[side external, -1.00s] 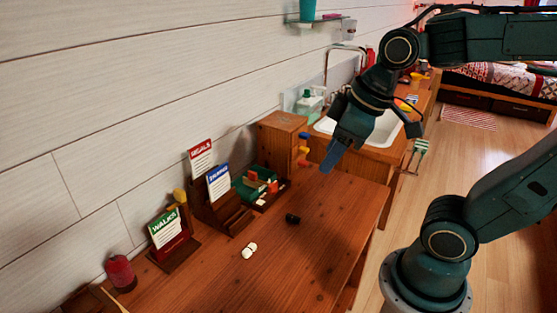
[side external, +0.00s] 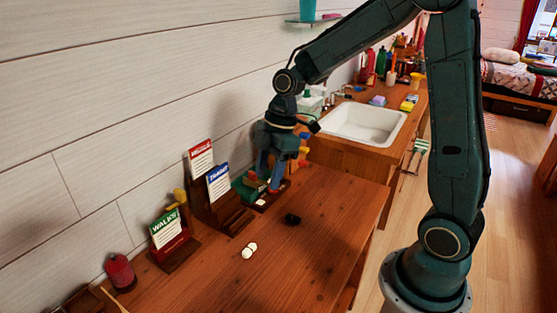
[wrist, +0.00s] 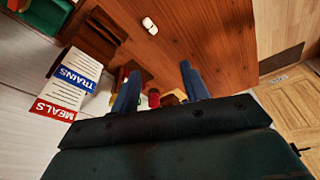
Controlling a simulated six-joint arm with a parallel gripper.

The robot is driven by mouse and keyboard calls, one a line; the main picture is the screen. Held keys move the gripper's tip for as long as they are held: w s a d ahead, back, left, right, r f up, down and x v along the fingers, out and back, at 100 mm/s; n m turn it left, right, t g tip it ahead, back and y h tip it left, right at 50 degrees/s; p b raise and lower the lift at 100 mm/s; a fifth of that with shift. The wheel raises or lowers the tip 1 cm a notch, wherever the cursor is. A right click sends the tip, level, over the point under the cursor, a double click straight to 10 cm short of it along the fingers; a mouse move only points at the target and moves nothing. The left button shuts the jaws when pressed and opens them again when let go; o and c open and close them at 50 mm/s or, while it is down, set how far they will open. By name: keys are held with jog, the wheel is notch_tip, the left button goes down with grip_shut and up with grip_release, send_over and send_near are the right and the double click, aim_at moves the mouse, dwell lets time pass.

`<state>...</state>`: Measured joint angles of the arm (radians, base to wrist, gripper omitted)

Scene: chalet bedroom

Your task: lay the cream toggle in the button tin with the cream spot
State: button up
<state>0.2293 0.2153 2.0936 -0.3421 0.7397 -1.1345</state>
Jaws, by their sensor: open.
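The cream toggle (side external: 249,250) lies on the wooden desk, a small pale two-lobed piece. It also shows in the wrist view (wrist: 150,26), beyond my fingertips. My gripper (side external: 269,181) is over the green and red block group at the back of the desk, behind and to the right of the toggle. In the wrist view my gripper (wrist: 160,72) has its two blue fingers apart with nothing held between them. I cannot make out a button tin with a cream spot in any view.
Card holders labelled Meals (side external: 201,158), Trains (side external: 218,183) and Walks (side external: 164,229) stand along the wall. A red cylinder (side external: 120,272) stands at the left. The right side of the desk (side external: 335,225) is clear.

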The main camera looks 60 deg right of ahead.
jog(key=w+d+f+n+g+y, duration=0.1)
jog(key=w+f+n, duration=0.3)
jog(key=f, duration=0.7)
jog(key=shift+w+d+n+y, duration=0.25)
jog(key=shift+d+n+y, duration=0.15)
jog(key=shift+d, duration=0.05)
send_over(249, 248)
jog(key=d, duration=0.2)
jog(key=shift+f, duration=4)
jog(key=shift+f, duration=0.1)
jog(key=shift+x, duration=2.45)
jog(key=shift+s, duration=0.1)
grip_shut()
